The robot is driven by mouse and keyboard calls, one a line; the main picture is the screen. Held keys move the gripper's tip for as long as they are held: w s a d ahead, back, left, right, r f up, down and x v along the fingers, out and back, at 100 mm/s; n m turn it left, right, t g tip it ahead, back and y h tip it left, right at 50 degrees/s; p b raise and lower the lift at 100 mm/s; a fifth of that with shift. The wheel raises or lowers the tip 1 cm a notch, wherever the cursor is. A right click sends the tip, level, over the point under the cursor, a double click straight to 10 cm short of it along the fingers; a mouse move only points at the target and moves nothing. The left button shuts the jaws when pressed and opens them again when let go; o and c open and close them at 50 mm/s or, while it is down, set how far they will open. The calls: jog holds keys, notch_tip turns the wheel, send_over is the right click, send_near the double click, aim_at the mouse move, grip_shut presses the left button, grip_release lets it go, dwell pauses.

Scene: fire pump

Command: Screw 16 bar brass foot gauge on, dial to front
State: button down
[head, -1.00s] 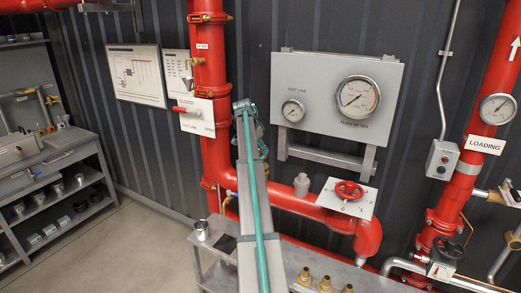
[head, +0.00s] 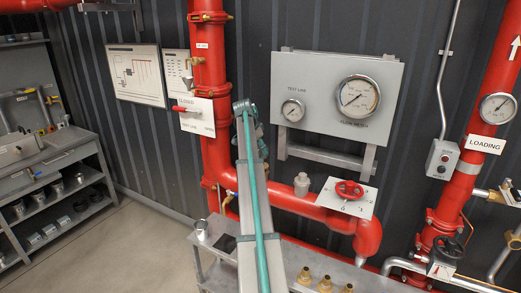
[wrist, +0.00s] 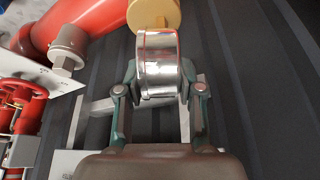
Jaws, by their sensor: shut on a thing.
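In the wrist view my gripper (wrist: 158,88) is shut on a round, shiny metal gauge case (wrist: 158,50), seen from its side with a finger on either side. The dial face is not readable from here. A brass-yellow round part (wrist: 154,13) shows just beyond the case at the top edge; I cannot tell whether it touches the case or is its foot. A red pipe (wrist: 85,18) lies behind, to the upper left. In the head view my own arm hides the gripper and the held gauge.
A grey panel (head: 330,65) carries two gauges. A grey capped fitting (head: 302,184) and a red handwheel (head: 349,189) sit on the horizontal red pipe. Several brass fittings (head: 325,283) and a metal cup (head: 201,229) stand on the low bench. The tall red pipe (head: 208,90) rises beside my arm.

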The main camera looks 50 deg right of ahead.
jog(key=shift+f+b, duration=0.4)
jog(key=shift+f, duration=0.3)
dwell(1.4)
jog(key=c, duration=1.5)
grip_release()
grip_shut()
jog(key=m, duration=0.2)
jog(key=m+g, duration=0.1)
jog(key=m, duration=0.1)
jog(key=shift+w+d+y+b, duration=0.1)
jog(key=shift+d+y+b, duration=0.1)
jog(key=shift+y+b, duration=0.15)
jog(key=shift+m+g+y, duration=0.35)
jog(key=shift+m+g, duration=0.15)
jog(key=shift+m, duration=0.7)
